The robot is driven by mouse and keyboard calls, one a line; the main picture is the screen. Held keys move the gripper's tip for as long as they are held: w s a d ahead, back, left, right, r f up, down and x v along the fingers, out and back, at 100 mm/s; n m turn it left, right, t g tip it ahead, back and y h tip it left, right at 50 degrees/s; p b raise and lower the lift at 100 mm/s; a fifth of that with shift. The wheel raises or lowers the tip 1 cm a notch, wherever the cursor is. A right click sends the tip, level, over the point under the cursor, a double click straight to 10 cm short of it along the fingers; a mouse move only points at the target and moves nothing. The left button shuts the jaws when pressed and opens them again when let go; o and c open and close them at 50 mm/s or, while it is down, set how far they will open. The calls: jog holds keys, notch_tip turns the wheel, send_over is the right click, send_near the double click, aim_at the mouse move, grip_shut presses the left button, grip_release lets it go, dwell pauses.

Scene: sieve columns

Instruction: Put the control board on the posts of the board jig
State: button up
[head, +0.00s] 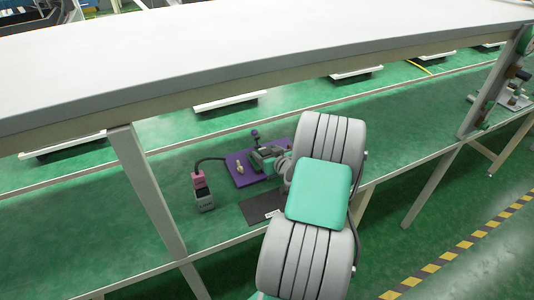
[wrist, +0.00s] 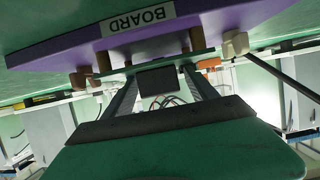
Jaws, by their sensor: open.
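The board jig (wrist: 55,50) is a purple plate with a "BOARD" label, and it appears upside down across the top of the wrist view. Its short posts (wrist: 103,62) point down in that picture. The control board (wrist: 206,54), a thin green board seen nearly edge-on, lies against the post ends. A dark block (wrist: 157,80) on the board sits between my fingers. My gripper (wrist: 160,74) is open, with one finger on each side of that block. Whether every post is seated is hidden. In the head view the purple jig (head: 240,176) shows, partly covered by my arm.
A pink and grey device (head: 202,190) with a black cable stands left of the jig. A dark mat (head: 254,208) lies in front. The white upper shelf (head: 250,45) overhangs the green bench, and a leg (head: 148,190) stands at left.

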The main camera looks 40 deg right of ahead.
jog(key=shift+r+p, duration=0.35)
jog(key=shift+p, duration=0.05)
jog(key=b+v, duration=0.1)
jog(key=v, duration=1)
jog(key=w+a+n+g+y, duration=0.1)
jog(key=a+n+g+y, duration=0.15)
jog(key=a, duration=0.85)
jog(key=w+a+n+g+y, duration=0.2)
jog(key=a+g+y, duration=0.1)
jog(key=a, duration=0.8)
jog(key=s+a+r+m+g+h, duration=0.1)
jog(key=s+a+r+g, duration=0.4)
jog(key=s+a, duration=0.6)
jog(key=shift+s+h, duration=0.35)
jog(key=shift+a, duration=0.1)
